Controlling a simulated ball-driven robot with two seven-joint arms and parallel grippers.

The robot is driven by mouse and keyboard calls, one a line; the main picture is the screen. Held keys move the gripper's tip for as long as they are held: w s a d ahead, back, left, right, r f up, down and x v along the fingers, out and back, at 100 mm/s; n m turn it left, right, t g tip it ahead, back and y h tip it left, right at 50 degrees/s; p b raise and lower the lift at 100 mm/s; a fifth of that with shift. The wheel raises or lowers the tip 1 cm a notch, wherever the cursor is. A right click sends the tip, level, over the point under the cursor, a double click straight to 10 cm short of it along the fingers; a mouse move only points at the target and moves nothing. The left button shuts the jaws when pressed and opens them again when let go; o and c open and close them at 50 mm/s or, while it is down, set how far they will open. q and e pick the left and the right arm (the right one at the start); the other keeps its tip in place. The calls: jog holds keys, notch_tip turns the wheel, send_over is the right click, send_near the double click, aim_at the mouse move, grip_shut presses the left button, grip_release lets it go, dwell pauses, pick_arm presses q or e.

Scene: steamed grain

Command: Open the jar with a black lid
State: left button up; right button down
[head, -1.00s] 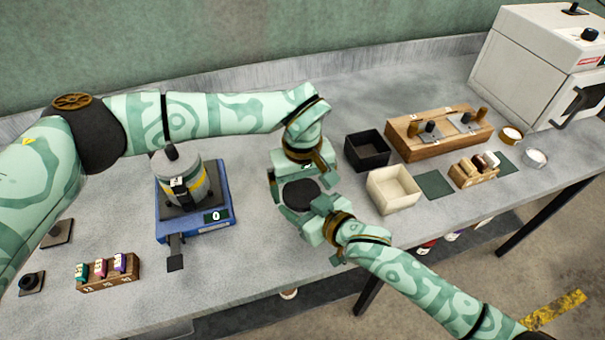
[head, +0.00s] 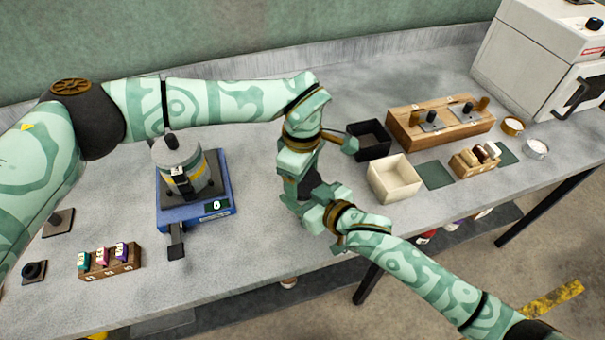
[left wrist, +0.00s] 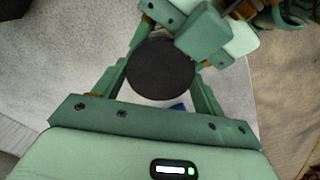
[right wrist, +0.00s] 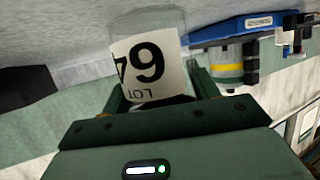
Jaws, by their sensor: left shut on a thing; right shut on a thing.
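A jar with a black lid (head: 310,181) is held between my two grippers above the front of the bench. In the left wrist view the lid (left wrist: 160,68) is a dark disc between the fingers of my left gripper (left wrist: 160,78), which is shut on it. In the right wrist view the clear jar body (right wrist: 148,25) has a white label with large dark digits and appears upside down. My right gripper (right wrist: 158,88) is shut on the jar. In the head view the grippers hide most of the jar. I cannot tell whether the lid is loose.
A blue scale (head: 215,207) with a metal canister (head: 180,160) stands left. A small wooden rack (head: 110,262) is front left. A black bin (head: 369,152), a cream bin (head: 395,190) and a wooden stand (head: 440,138) are right. A white appliance (head: 540,60) stands far right.

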pick_arm(q)
jog(key=n, duration=0.4)
jog(key=shift+d+r+n, duration=0.1)
jog(key=shift+n, duration=0.3)
jog(key=o, duration=1.1)
jog(key=shift+s, duration=0.15)
